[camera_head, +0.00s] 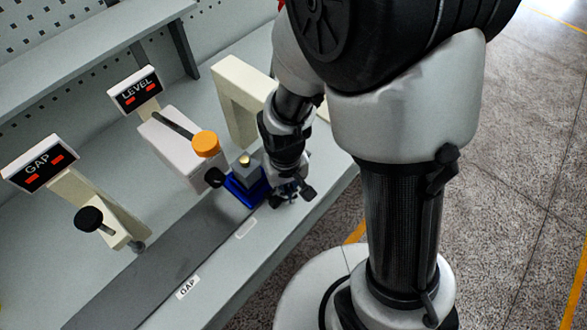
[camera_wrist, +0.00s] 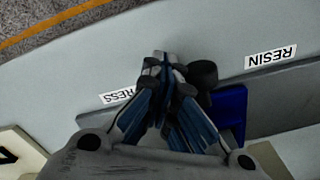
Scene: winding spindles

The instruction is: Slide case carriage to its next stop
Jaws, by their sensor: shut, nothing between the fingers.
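The case carriage is a blue base (camera_head: 240,190) bearing a grey case (camera_head: 246,172) with a brass-coloured top. It sits on the dark track (camera_head: 150,255) along the bench. My gripper (camera_head: 288,192) is low at the carriage's right side in the head view, its fingers shut and empty. In the wrist view my gripper's fingertips (camera_wrist: 165,60) meet just left of a round black knob (camera_wrist: 203,75). The blue carriage (camera_wrist: 232,108) shows right of the fingers, partly hidden by them. I cannot tell whether the fingers touch the knob or carriage.
A RESIN label (camera_wrist: 270,57) lies right and a partly covered PRESS label (camera_wrist: 118,97) left in the wrist view. A GAP label (camera_head: 188,287) marks the bench front. The LEVEL post (camera_head: 135,88), GAP post (camera_head: 40,163) and a cream arch (camera_head: 240,95) stand behind the track.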

